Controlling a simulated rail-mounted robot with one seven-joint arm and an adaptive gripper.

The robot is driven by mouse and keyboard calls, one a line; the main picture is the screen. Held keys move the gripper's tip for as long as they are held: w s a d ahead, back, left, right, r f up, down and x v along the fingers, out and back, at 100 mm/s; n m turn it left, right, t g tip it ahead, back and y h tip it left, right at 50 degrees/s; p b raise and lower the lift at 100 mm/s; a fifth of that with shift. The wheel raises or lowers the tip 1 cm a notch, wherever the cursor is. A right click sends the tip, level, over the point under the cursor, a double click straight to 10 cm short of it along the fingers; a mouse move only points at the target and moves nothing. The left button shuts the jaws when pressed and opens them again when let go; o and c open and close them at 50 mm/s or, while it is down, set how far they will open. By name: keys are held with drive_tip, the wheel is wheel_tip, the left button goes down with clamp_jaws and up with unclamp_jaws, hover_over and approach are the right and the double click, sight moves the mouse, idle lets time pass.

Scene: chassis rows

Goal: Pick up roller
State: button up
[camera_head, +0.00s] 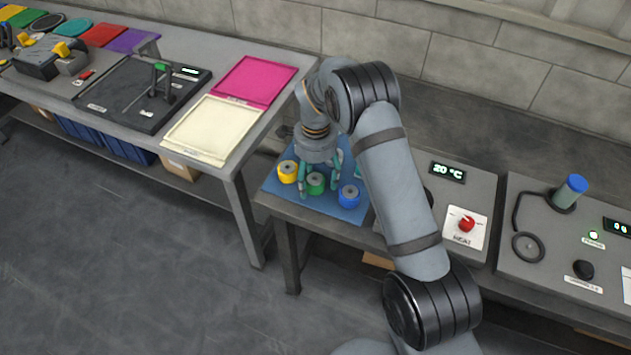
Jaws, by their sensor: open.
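A yellow round piece (288,172), a green round piece (316,184) and a blue round piece (349,196) stand on a blue mat (337,213). Each has a grey top. I cannot tell for sure which thing is the roller. My gripper (318,183) points down over the mat, with its teal fingers open. One finger is left of the green piece and one is right of it, between it and the blue piece. I cannot tell whether the fingers touch it. My arm hides the right side of the mat.
A heater panel with a red knob (466,224) is to the right, behind my arm. Further right stands a blue-topped cylinder (570,192). The left table holds a cream tray (200,130), a magenta tray (254,80) and a black board (115,90).

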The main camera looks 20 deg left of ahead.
drive_tip(key=shift+c, duration=0.4)
drive_tip(key=shift+a, duration=0.1)
drive_tip(key=c, duration=1.1)
drive_tip(key=shift+r, duration=0.1)
drive_tip(key=shift+c, duration=0.8)
